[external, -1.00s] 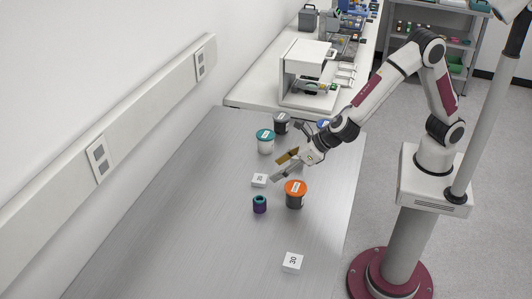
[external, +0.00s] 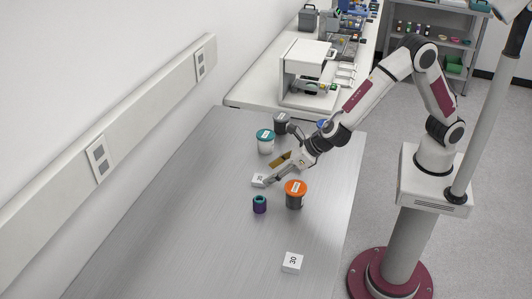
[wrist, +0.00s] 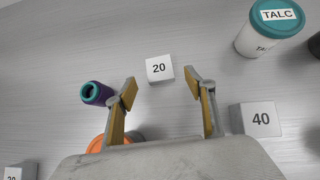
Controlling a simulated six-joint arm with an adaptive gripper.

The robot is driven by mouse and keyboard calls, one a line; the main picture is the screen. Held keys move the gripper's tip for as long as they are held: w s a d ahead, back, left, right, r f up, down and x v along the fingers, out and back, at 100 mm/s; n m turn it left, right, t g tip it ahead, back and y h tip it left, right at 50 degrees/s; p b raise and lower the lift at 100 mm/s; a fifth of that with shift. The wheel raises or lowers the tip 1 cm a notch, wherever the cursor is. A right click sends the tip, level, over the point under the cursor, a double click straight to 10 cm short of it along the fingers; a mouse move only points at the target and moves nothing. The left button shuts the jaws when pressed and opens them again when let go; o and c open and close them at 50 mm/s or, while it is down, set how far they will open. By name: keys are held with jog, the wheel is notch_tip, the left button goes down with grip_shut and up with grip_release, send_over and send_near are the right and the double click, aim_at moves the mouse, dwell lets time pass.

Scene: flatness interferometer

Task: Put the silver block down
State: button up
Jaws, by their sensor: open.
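Several pale silver-grey blocks with printed numbers stand apart on the table; I cannot tell which one the task means. The block marked 20 (wrist: 159,69) rests on the table just beyond my fingertips, in line with the gap between them. It also shows in the external view (external: 258,180). My gripper (wrist: 161,82) is open, with nothing between its fingers; in the external view it (external: 273,172) is low over the table beside that block. A block marked 40 (wrist: 258,119) lies right of the fingers. The block marked 30 (external: 292,262) lies near the front.
An orange-lidded dark jar (external: 295,195) stands close to my gripper. A purple and teal cylinder (external: 260,204) is left of it. A teal-lidded talc jar (external: 265,142) and a dark jar (external: 282,123) stand farther back. The table's left part is bare.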

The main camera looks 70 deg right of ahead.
aim_at(258, 178)
jog(key=shift+x, duration=2.35)
jog(key=shift+w+r, duration=0.1)
jog(key=shift+r, duration=0.05)
jog(key=c, duration=1.4)
jog(key=shift+r, duration=0.25)
jog(key=shift+r, duration=4.8)
